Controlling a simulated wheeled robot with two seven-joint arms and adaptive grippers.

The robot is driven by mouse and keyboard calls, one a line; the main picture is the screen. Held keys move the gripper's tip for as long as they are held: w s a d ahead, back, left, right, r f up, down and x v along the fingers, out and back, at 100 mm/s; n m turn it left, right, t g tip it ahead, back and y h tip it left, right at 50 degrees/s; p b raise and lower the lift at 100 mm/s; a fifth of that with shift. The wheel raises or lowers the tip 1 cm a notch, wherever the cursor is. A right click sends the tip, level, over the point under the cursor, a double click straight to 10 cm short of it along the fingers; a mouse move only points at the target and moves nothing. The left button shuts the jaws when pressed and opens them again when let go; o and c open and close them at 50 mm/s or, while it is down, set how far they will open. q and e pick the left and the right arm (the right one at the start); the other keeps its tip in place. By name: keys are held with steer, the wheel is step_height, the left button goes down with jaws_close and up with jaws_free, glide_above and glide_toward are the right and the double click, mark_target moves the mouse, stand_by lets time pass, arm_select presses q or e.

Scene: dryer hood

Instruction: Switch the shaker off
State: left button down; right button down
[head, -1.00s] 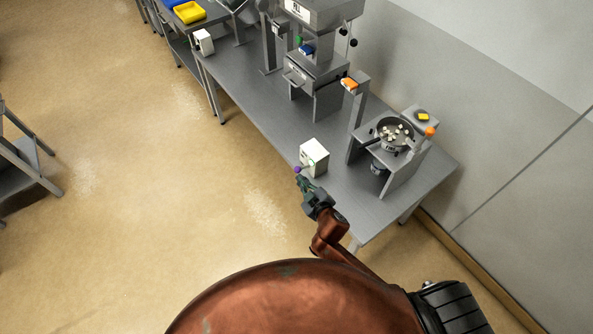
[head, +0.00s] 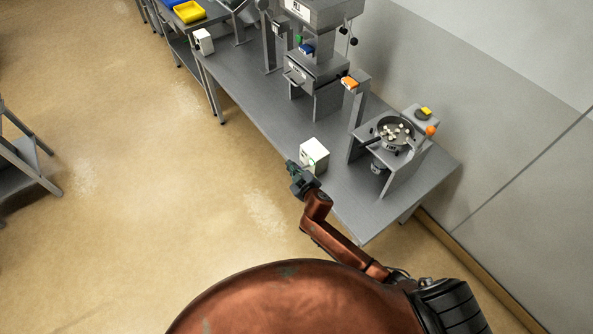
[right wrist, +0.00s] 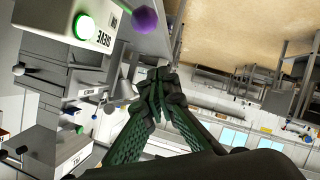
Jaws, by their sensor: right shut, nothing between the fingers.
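The knob is hidden in the head view. A round dark pan (head: 394,134) with pale pieces sits on a grey stand at the right. My right gripper (head: 291,165) is at the box's front left, shut and empty. Its fingertips (right wrist: 158,76) appear apart from the knob. My left gripper is not in view.
A grey post with an orange top (head: 350,82) stands behind the box. The floor (head: 150,180) in front is clear.

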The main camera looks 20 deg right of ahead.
steer(key=shift+s+d+f, duration=0.1)
steer(key=shift+d+f, duration=0.4)
steer(key=shift+f, duration=0.35)
steer(key=shift+s+d+f, duration=0.1)
steer(key=shift+d+f, duration=0.4)
steer(key=shift+f, duration=0.35)
